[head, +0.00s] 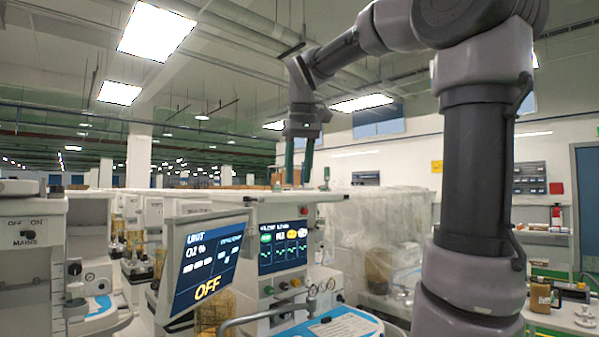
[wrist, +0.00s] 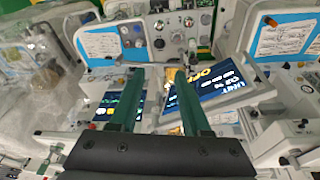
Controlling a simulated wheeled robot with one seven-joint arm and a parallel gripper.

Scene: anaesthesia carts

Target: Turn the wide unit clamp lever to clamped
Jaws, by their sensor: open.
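My gripper (head: 298,181) is open and empty, pointing down above the top of the middle cart (head: 290,203). In the wrist view its two green fingers (wrist: 158,76) stand apart over two tilted screens. The angled screen (head: 208,262) reads "UNIT" and "OFF" in the head view. It also shows right of the fingers in the wrist view (wrist: 208,82). A second screen (head: 282,246) with coloured readouts is on the middle cart. I cannot pick out the wide unit clamp lever for certain in either view; a small upright green-tipped part (head: 326,175) stands on the cart top.
A cart with a mains switch (head: 28,232) stands at the far left. A plastic-draped unit (head: 375,240) is right of the middle cart. A blue-edged tray (head: 335,326) and a curved grey tube (head: 270,314) are in front. Air around my gripper looks clear.

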